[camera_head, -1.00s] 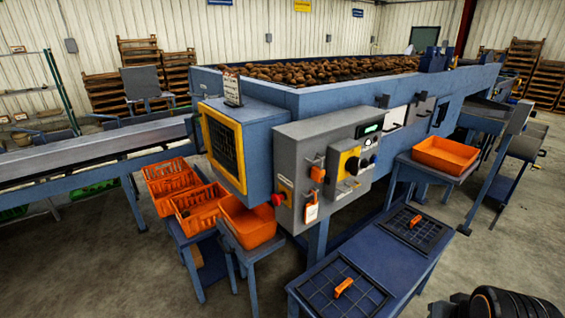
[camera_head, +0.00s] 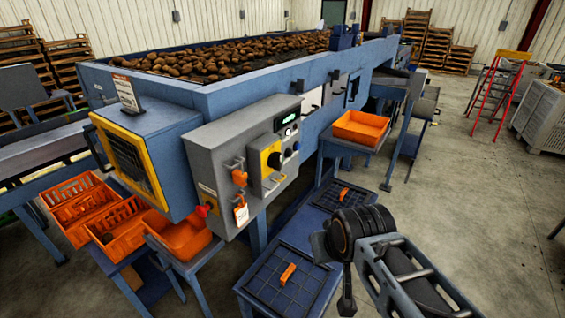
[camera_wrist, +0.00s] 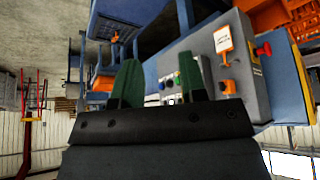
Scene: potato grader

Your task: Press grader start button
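The grader's grey control box (camera_head: 222,150) hangs on the near side of the blue machine. It has a yellow panel (camera_head: 268,175) with a large dark knob (camera_head: 274,160) and a few small buttons, and a lit green display (camera_head: 289,131) above. Which button is start is too small to tell.
A red knob (camera_head: 203,211) and an orange padlock with tag (camera_head: 240,177) are on the box. Below stands a blue table with dark grids (camera_head: 285,283) and orange-handled tools. Orange crates (camera_head: 120,228) stand left, an orange tray (camera_head: 360,127) right.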

